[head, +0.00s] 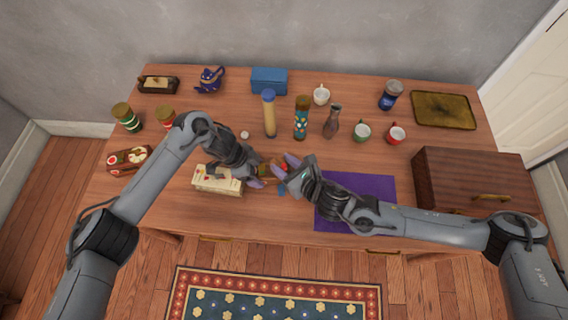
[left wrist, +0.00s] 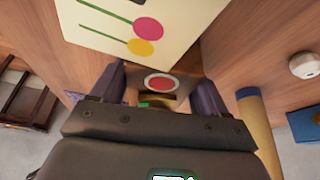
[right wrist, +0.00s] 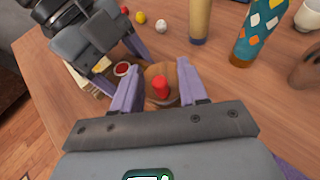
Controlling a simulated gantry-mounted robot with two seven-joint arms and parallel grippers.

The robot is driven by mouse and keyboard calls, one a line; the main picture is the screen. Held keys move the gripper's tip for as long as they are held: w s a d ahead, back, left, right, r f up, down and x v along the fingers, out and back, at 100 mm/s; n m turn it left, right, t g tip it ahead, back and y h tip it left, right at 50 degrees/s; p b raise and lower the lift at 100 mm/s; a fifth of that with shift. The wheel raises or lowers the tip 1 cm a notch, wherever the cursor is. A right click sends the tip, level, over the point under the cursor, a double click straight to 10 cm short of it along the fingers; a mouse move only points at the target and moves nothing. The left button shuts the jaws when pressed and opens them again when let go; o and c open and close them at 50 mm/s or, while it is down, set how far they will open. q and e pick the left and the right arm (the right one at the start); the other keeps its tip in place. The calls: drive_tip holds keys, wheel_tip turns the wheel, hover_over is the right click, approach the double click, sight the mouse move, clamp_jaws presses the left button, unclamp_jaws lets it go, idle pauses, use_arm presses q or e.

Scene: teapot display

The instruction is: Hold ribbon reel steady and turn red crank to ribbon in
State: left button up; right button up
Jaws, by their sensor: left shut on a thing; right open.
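The wooden ribbon reel (head: 268,171) stands near the table's front, left of the purple mat. My left gripper (head: 258,177) is shut on the reel's body from the left; a red disc (left wrist: 161,84) on it shows between the fingers in the left wrist view. The red crank (right wrist: 160,88) stands up from a round wooden part of the reel (right wrist: 153,73) in the right wrist view. My right gripper (right wrist: 158,92) is open, its fingers on either side of the crank and round part; whether they touch is unclear. Both grippers partly hide the reel in the head view.
A cream box with coloured dots (head: 217,180) stands close left of the reel. A purple mat (head: 375,188) lies to the right. A yellow bottle with a blue cap (head: 269,115), a patterned bottle (head: 302,118) and a vase (head: 332,121) stand behind. A wooden box (head: 470,181) is far right.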

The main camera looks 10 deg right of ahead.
drive_tip(key=shift+w, duration=0.1)
clamp_jaws()
drive_tip(key=shift+a, duration=0.1)
idle(0.3)
drive_tip(key=m+t+h, duration=0.1)
drive_tip(key=m+h, duration=0.1)
drive_tip(key=a+m+t+h, duration=0.1)
drive_tip(key=m+h, duration=0.1)
drive_tip(key=h, duration=0.1)
drive_tip(key=shift+s+a+m, duration=0.1)
drive_tip(key=shift+s+m, duration=0.1)
drive_tip(key=shift+m, duration=0.2)
drive_tip(key=m+h, duration=0.1)
drive_tip(key=h, duration=0.1)
drive_tip(key=m+h, duration=0.2)
drive_tip(key=shift+w+a+r+m, duration=0.1)
drive_tip(key=shift+a+m, duration=0.2)
drive_tip(key=shift+a, duration=0.05)
drive_tip(key=shift+h, duration=0.4)
drive_tip(key=shift+d+m, duration=0.15)
drive_tip(key=shift+m, duration=0.15)
drive_tip(key=shift+d, duration=0.1)
